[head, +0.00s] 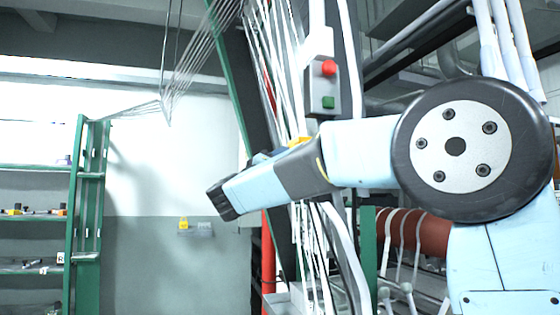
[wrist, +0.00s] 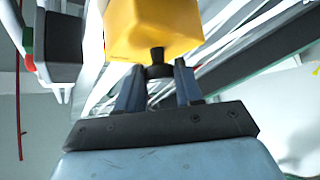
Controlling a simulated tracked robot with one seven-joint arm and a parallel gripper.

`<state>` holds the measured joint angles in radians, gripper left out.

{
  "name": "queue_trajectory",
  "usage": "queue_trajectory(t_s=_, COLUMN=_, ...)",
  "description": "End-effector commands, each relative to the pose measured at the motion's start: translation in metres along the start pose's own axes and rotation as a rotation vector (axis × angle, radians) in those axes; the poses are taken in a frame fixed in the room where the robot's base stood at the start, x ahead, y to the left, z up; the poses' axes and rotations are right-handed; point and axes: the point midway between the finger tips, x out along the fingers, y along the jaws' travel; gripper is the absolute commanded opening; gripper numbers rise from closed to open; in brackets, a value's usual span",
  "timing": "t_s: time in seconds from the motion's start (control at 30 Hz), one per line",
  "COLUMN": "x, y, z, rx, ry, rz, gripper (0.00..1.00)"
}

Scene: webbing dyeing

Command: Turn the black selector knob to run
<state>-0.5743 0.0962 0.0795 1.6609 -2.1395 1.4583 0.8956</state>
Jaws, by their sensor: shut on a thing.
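The black selector knob (wrist: 157,58) sticks out of the underside of a yellow box (wrist: 150,28) in the wrist view. My gripper (wrist: 158,72) has its two blue-grey fingers on either side of the knob and is shut on it. The knob's pointer and any run marking cannot be made out. In the head view only a small part of the yellow box (head: 298,141) shows above my arm, and the knob is hidden there.
A grey button box (head: 322,88) with a red button (head: 328,68) and a green button (head: 328,102) stands close above the yellow box in the head view. White webbing strands run beside it. Green shelving (head: 85,215) stands at the left.

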Motion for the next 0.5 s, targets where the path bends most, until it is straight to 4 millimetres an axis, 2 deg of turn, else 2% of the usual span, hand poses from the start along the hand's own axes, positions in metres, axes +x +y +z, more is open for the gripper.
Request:
queue_trajectory(t_s=0.37, x=-0.001, y=-0.0031, z=0.0002, rx=0.0, ry=0.001, rz=-0.002, gripper=0.05)
queue_trajectory(t_s=0.4, x=-0.0009, y=-0.003, z=0.0002, rx=0.0, ry=0.001, rz=-0.002, gripper=0.39)
queue_trajectory(t_s=0.5, x=-0.0007, y=-0.0024, z=0.0001, rx=0.001, ry=0.001, rz=-0.001, gripper=0.48)
